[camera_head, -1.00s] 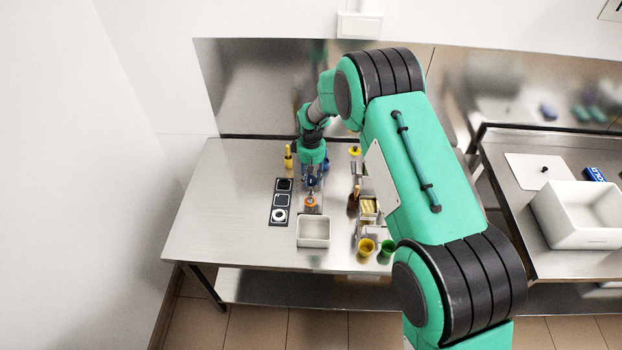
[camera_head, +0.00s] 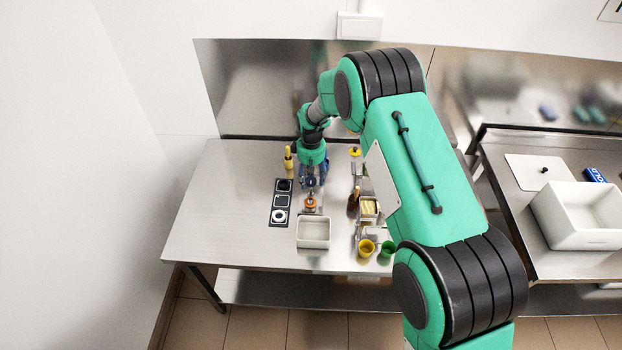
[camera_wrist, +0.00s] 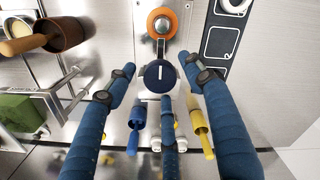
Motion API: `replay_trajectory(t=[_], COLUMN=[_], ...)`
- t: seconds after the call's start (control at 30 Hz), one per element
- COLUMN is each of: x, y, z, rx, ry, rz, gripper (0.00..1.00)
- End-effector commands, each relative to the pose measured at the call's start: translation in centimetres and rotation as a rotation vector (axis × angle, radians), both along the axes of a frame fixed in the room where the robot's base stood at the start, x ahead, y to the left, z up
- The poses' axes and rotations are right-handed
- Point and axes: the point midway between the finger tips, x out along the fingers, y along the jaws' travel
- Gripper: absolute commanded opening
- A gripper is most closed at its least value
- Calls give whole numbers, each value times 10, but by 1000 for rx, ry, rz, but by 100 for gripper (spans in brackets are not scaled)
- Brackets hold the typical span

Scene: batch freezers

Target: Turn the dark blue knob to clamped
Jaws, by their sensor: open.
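The dark blue knob (camera_wrist: 160,76) is round with a white line on its face, seen in the wrist view on a metal plate below an orange knob (camera_wrist: 162,22). The white line runs nearly up and down in that view. My gripper (camera_wrist: 158,84) is open, its blue fingers spread to the left, right and below the dark blue knob, with gaps between. I cannot tell how far above the knob the fingertips are. In the head view my gripper (camera_head: 313,178) points down over the steel table and hides the dark blue knob. No clamped marking is readable.
A black panel (camera_head: 271,223) with square frames lies left of the knobs. A yellow-handled tool (camera_wrist: 199,125) and a blue-handled tool (camera_wrist: 136,125) are close to the fingers. A white bin (camera_head: 313,243) and yellow (camera_head: 366,247) and green (camera_head: 386,249) cups are nearer the front edge.

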Motion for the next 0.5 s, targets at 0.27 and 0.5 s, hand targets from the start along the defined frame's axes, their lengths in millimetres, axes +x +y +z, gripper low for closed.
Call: replay_trajectory(t=[0.27,0.5], x=[1,1], y=[0,0], z=[26,64], rx=[1,1], ry=[-2,-3], rz=[0,0], gripper=[53,53])
